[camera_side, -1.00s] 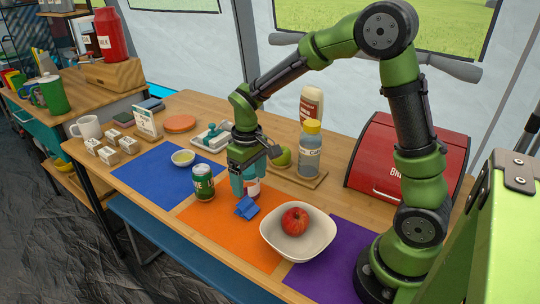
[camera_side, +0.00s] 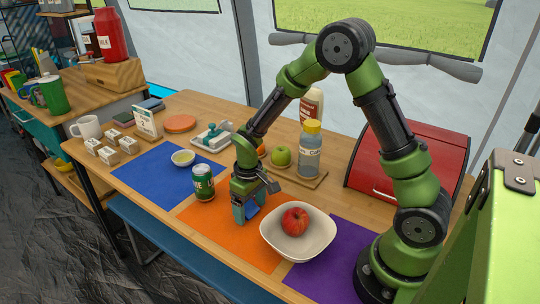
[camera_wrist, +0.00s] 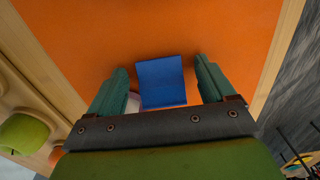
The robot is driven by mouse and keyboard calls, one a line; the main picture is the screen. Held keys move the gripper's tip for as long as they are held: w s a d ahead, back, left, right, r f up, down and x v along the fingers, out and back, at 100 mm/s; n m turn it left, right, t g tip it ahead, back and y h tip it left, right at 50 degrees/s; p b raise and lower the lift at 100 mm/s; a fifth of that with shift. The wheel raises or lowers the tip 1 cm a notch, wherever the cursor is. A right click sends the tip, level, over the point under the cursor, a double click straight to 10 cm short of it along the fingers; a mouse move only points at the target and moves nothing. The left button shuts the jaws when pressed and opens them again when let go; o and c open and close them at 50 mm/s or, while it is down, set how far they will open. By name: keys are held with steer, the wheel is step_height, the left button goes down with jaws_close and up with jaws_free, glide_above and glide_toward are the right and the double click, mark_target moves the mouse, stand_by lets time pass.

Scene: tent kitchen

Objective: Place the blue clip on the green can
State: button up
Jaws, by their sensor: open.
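The blue clip (camera_wrist: 161,82) lies on the orange mat (camera_side: 226,241), between the two open fingers of my gripper (camera_wrist: 164,88) in the wrist view. In the side view my gripper (camera_side: 245,213) is low over the mat and its fingers partly hide the blue clip (camera_side: 253,210). A gap shows on each side of the clip in the wrist view. The green can (camera_side: 203,185) stands upright to the left of my gripper, near the border of the blue and orange mats.
A white bowl (camera_side: 284,247) with a red apple (camera_side: 295,222) stands close to the right of my gripper. A small bowl (camera_side: 183,158) sits on the blue mat (camera_side: 150,173). Behind are a bottle (camera_side: 309,152) and a green apple (camera_side: 281,156) on a board.

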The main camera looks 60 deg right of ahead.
steer(key=c, duration=1.2)
steer(key=shift+r, duration=0.1)
